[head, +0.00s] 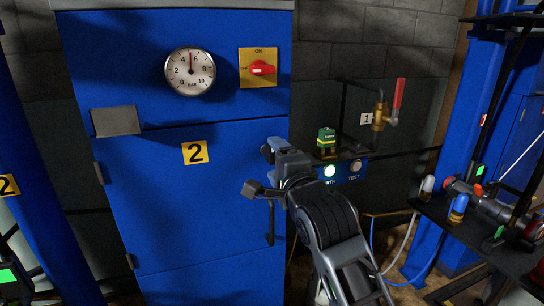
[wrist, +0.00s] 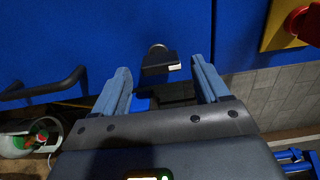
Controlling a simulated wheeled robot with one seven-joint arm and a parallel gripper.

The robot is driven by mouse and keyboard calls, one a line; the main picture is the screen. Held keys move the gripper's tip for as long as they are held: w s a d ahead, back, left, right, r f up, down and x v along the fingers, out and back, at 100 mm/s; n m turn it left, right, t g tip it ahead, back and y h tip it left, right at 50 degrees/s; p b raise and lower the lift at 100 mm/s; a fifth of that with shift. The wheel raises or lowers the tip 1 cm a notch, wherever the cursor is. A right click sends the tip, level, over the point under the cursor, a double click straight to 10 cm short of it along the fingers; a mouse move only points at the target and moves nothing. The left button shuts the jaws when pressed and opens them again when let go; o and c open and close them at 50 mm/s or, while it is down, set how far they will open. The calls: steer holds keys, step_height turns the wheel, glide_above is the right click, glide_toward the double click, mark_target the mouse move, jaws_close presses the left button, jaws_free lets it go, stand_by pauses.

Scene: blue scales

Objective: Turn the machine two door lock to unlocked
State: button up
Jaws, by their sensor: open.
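The door lock (wrist: 160,62) is a small dark turn-knob on a round base, with a pale mark at one end. In the wrist view it shows ahead between my fingers, with a gap on both sides. My gripper (head: 259,170) is open and empty at the door's right edge; its two fingers also show in the wrist view (wrist: 160,74). The lock cannot be made out in the head view, where my gripper covers that area. Contact with the lock is not visible.
A dark door handle (head: 270,225) is below my gripper; it shows at left in the wrist view (wrist: 45,86). Above are a red rotary switch (head: 262,68) and a pressure gauge (head: 190,71). A green-topped device (head: 326,140) and a red-handled valve (head: 398,95) stand right.

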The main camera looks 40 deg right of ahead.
steer(key=shift+v, duration=2.05)
steer(key=s+a+f+n+y+p, duration=0.2)
steer(key=s+a+f+n, duration=0.35)
steer(key=s, duration=0.25)
steer(key=s+a+f+n+y+p, duration=0.2)
steer(key=s+a+f+n, duration=0.25)
steer(key=s+n, duration=0.3)
steer(key=s+a+r+n+g+y+p, duration=0.1)
steer(key=s+n, duration=0.4)
steer(key=s, duration=0.6)
steer(key=s+a+r+n+y+p, duration=0.2)
steer(key=s+a+n, duration=0.2)
steer(key=s, duration=0.7)
steer(key=shift+n+g+p, duration=0.4)
